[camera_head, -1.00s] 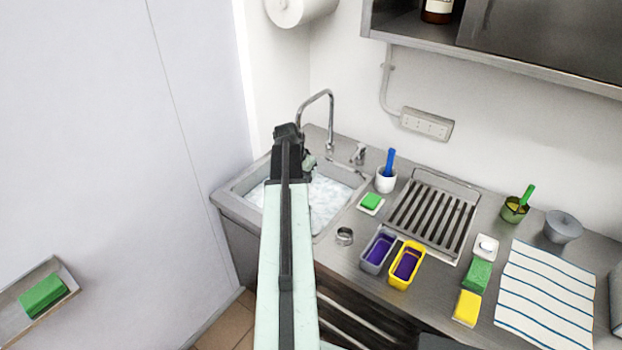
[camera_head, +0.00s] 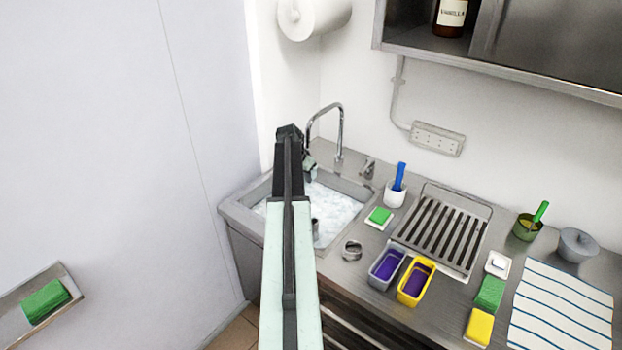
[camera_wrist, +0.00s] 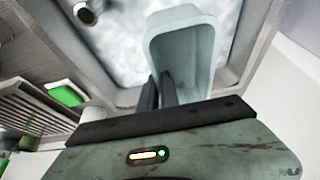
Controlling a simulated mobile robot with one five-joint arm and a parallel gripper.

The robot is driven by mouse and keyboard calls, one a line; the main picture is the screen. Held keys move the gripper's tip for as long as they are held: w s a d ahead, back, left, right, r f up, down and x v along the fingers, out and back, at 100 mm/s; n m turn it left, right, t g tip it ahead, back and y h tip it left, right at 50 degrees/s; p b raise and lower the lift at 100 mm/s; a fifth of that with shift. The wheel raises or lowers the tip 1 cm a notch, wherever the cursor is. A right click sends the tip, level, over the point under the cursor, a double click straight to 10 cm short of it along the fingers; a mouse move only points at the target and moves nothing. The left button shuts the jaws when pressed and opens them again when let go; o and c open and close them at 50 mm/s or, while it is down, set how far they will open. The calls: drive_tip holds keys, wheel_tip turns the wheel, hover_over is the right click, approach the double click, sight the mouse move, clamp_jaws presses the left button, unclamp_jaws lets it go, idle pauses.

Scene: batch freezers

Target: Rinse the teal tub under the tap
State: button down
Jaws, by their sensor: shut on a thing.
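The teal tub (camera_wrist: 185,45) shows in the wrist view as a pale, deep tub with its open mouth toward the camera. The dark fingers of my gripper (camera_wrist: 160,80) are shut on its near wall. The tub is above the sink basin (camera_wrist: 112,45). The curved tap (camera_head: 340,130) stands behind the sink (camera_head: 235,205). Its spout end appears close to my gripper. I cannot tell whether water runs onto the tub.
White foam or water fills the basin, and a dark upright pipe (camera_head: 315,229) stands in it. Right of the sink are a green sponge (camera_head: 380,215), a metal ring (camera_head: 352,250), grey (camera_head: 386,268) and yellow (camera_head: 415,285) tubs and a drain rack (camera_head: 440,230). A wall (camera_head: 140,150) is close on the left.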

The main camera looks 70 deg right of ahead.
drive_tip(key=shift+w+d, duration=0.1)
idle(0.5)
drive_tip(key=shift+d, duration=0.1)
drive_tip(key=shift+s+d, duration=0.3)
drive_tip(key=shift+s, duration=0.05)
drive_tip(key=shift+w+a, duration=0.15)
drive_tip(key=shift+w+a, duration=0.25)
drive_tip(key=shift+w, duration=0.1)
drive_tip(key=shift+s+a, duration=0.1)
